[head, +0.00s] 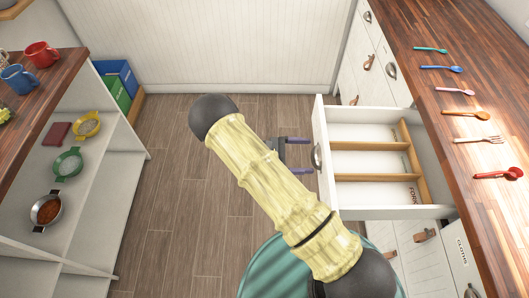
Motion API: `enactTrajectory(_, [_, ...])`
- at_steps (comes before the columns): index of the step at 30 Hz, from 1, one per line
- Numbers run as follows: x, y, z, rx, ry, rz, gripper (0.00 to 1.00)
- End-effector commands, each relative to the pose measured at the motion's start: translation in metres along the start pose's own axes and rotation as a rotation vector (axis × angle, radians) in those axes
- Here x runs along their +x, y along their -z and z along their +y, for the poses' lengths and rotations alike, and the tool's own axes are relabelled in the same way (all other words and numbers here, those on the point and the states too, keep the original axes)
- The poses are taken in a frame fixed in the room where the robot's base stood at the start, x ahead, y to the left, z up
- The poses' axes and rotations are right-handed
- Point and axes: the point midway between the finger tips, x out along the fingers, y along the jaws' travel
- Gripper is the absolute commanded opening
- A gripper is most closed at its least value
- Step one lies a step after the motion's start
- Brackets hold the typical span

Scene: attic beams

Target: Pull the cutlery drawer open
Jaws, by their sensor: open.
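The cutlery drawer (366,161) stands pulled out from the white cabinet under the right-hand wooden counter. It is empty, with light wooden dividers making three compartments. Its front faces left and carries a curved metal handle (316,157). My gripper (300,156) is just left of this handle, with two purple fingers apart and pointing at the drawer front. The fingers look open, one on the far side and one on the near side of the handle's level. I cannot tell whether they touch the front. My arm hides part of the gripper's body.
Several spoons and a fork (478,140) lie on the right counter (432,95). Other drawers with metal and leather pulls surround the open one. Wooden floor (175,190) between is clear.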

Motion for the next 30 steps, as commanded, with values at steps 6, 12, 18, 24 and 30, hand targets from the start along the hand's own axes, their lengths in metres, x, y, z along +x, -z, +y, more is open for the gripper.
enactTrajectory(6, [-0.032,0.003,0.000,0.002,-0.004,0.003,0.89])
enactTrajectory(12, [-0.072,0.003,0.001,0.004,-0.003,0.004,0.89])
enactTrajectory(18, [-0.112,0.003,0.000,0.002,-0.002,0.004,0.89])
enactTrajectory(24, [-0.149,0.003,0.000,0.002,-0.001,0.002,0.89])
enactTrajectory(30, [-0.168,0.001,0.000,0.001,0.001,0.000,0.89])
